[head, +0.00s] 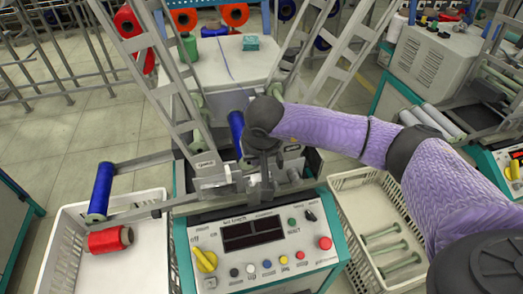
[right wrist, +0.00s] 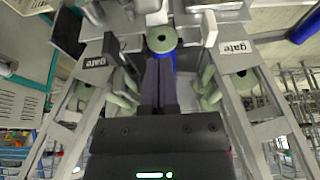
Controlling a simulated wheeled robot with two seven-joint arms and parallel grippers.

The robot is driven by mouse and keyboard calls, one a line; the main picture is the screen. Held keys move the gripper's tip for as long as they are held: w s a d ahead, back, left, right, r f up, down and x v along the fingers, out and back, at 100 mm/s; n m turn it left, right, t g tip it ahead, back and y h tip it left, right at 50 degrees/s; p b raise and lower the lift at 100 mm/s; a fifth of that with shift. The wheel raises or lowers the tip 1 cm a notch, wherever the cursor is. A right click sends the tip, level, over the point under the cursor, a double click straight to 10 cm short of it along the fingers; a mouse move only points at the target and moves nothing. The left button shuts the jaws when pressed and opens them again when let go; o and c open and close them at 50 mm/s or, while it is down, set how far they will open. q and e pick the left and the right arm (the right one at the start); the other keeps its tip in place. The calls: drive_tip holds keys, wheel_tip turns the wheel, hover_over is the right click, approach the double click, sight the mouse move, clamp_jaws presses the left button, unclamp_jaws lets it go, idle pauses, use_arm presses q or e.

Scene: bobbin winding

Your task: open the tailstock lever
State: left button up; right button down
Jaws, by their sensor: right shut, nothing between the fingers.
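My right gripper (head: 265,178) reaches in from the right, over the winding machine just behind its control panel (head: 262,245). In the right wrist view its two dark fingers (right wrist: 160,62) are together with nothing between them. Their tips point at a blue bobbin with a pale green end (right wrist: 161,40); I cannot tell whether they touch it. In the head view a blue bobbin (head: 236,130) shows just left of my gripper. I cannot pick out the tailstock lever for certain; my gripper covers part of the mechanism there. My left gripper is not in view.
A white crate (head: 62,240) on the left holds a red bobbin (head: 109,240). A blue bobbin (head: 101,188) is on the arm above it. A white crate (head: 345,215) on the right holds several green spindles. Grey frame legs (head: 160,85) rise beside the machine.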

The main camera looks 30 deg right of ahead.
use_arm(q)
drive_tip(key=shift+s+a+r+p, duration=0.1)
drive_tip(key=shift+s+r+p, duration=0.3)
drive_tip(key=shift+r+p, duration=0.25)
use_arm(e)
drive_tip(key=s+a+r, duration=0.1)
drive_tip(key=s+r, duration=0.4)
drive_tip(key=s, duration=0.2)
drive_tip(key=shift+a, duration=0.4)
drive_tip(key=shift+s+r, duration=0.1)
